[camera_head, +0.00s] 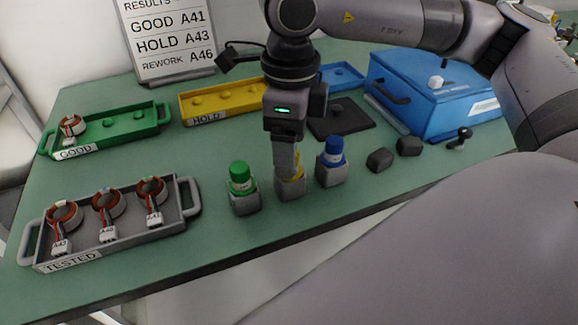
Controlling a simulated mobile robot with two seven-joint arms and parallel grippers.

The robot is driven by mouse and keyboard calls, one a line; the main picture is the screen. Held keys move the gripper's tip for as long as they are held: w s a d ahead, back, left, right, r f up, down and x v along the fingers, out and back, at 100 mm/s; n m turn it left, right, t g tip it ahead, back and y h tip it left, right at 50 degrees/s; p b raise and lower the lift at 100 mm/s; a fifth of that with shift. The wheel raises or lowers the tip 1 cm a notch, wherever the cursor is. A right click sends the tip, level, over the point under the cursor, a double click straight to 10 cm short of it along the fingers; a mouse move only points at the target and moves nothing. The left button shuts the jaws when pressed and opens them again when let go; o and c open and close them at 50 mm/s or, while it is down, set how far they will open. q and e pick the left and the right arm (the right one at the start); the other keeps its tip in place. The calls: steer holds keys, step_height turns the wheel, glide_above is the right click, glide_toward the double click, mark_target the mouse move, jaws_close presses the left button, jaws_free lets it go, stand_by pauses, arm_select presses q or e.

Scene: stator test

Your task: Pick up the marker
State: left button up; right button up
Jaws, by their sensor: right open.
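Three small grey holders stand in a row near the table's front edge. The left one holds a green-capped marker (240,174) and the right one a blue-capped marker (333,149), both upright. The middle holder (290,190) has a yellow item (296,174) in it, probably a marker, mostly hidden by my gripper. My right gripper (289,172) points down over the middle holder, with its fingers low at the yellow item. It is open; whether the fingers touch the item cannot be told. My left gripper is not in view.
A grey TESTED tray (120,240) with three stators stands front left. A green GOOD tray (110,139) with one stator and a yellow HOLD tray (230,113) lie behind. A results board (165,40) stands at the back. A blue box (440,95) and dark knobs (380,159) are at right.

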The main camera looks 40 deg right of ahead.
mark_target(299, 169)
steer(key=shift+f, duration=1.55)
steer(key=c, duration=1.2)
steer(key=shift+o, duration=0.2)
steer(key=shift+r, duration=0.15)
